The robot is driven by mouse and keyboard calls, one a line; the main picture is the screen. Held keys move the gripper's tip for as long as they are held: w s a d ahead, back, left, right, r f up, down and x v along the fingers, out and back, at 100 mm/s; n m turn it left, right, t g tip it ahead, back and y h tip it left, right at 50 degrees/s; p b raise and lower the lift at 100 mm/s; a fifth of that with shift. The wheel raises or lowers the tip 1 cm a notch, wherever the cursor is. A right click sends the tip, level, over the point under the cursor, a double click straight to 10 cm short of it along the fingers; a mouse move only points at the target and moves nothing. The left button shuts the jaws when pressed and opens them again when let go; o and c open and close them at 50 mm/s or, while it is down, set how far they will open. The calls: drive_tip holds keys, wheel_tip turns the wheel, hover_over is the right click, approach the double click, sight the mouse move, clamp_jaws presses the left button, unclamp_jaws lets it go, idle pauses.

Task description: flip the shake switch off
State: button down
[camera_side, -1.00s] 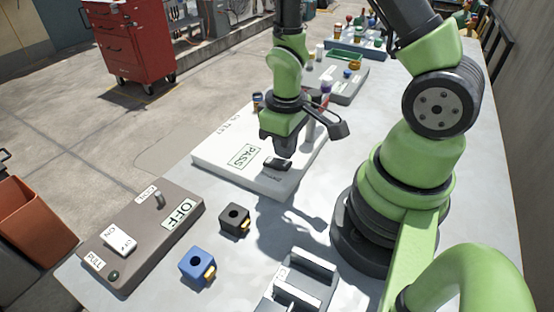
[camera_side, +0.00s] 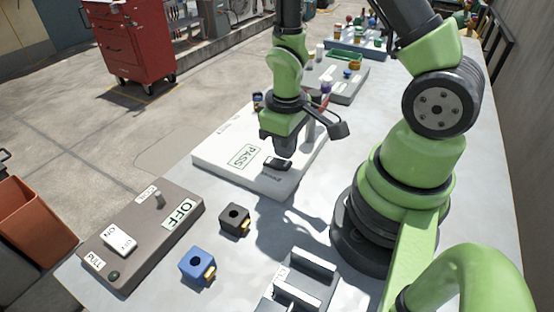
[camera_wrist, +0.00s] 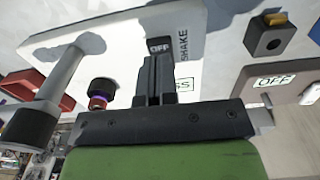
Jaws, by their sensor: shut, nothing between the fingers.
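The shake switch (camera_side: 277,163) is a small black rocker on a white panel (camera_side: 215,150), which also bears a boxed PASS sign. In the wrist view the switch (camera_wrist: 159,45) shows the word OFF, with the label SHAKE printed beside it. My gripper (camera_side: 281,150) points down just above the switch. In the wrist view my gripper (camera_wrist: 156,63) has its fingers together and empty, with the tips right by the switch's edge. I cannot tell whether they touch it. The fingers hide part of the switch and of the PASS sign.
A brown box (camera_side: 143,238) with an OFF sign, a lever and a white ON rocker stands at the front left. A black block (camera_side: 234,220) and a blue block (camera_side: 197,267) stand near it. A grey slotted holder (camera_side: 300,280) is at the front.

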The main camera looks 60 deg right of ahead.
sight(284, 163)
drive_tip(key=shift+f, duration=1.3)
idle(0.6)
drive_tip(key=shift+r, duration=3.55)
drive_tip(key=shift+r, duration=0.1)
drive_tip(key=s+a+r+m+t+y, duration=0.1)
drive_tip(key=s+a+r+m+t, duration=0.1)
drive_tip(key=r, duration=0.7)
drive_tip(key=s+a+r+m+t+y, duration=0.1)
drive_tip(key=s+a+r+m+t, duration=0.1)
drive_tip(key=r, duration=0.8)
drive_tip(key=s+a+t, duration=0.1)
drive_tip(key=s+t, duration=0.1)
drive_tip(key=t, duration=0.1)
drive_tip(key=shift+s+a+r, duration=0.2)
drive_tip(key=shift+s+a, duration=0.1)
drive_tip(key=shift+a, duration=0.05)
